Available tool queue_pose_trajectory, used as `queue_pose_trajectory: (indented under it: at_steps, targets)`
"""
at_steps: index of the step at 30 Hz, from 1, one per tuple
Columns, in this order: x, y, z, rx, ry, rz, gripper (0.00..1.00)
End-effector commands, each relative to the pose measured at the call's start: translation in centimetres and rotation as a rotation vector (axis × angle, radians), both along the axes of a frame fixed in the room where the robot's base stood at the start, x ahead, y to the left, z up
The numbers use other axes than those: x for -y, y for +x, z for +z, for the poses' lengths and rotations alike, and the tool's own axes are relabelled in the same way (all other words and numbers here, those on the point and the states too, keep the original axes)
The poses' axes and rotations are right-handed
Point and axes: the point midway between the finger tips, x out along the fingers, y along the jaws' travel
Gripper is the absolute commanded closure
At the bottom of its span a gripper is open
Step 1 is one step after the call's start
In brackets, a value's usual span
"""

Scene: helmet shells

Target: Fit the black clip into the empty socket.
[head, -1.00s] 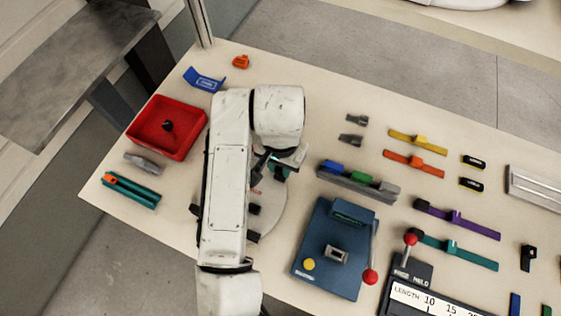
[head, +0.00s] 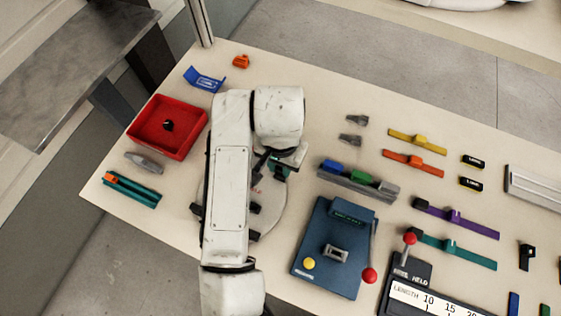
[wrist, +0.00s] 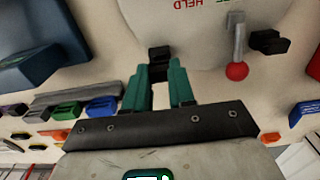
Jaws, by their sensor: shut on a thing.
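My gripper (wrist: 162,76) has teal fingers, and in the wrist view a small black clip (wrist: 159,56) shows between their tips. The fingers are shut on it, close to the pale round shell (wrist: 195,18) with red lettering. In the head view my arm covers much of the pale shell (head: 268,218), and only the teal fingers (head: 279,166) show at its far edge. Black blocks stand around the shell's edge; one is at the right in the wrist view (wrist: 268,41). I cannot make out the empty socket on the shell.
A red-knobbed lever (wrist: 237,68) stands near the gripper. Right of the shell are a grey rail (head: 375,190) with coloured blocks and a blue fixture (head: 318,275). A red tray (head: 143,145) is at the left. Coloured strips and small parts crowd the right side.

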Motion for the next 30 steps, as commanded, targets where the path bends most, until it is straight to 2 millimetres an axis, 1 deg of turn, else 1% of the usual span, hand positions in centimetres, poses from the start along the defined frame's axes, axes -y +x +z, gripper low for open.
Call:
queue_pose_trajectory:
  at_steps: [30]
  targets:
    - [0.0,0.0,-2.3,0.000,0.000,0.001,1.00]
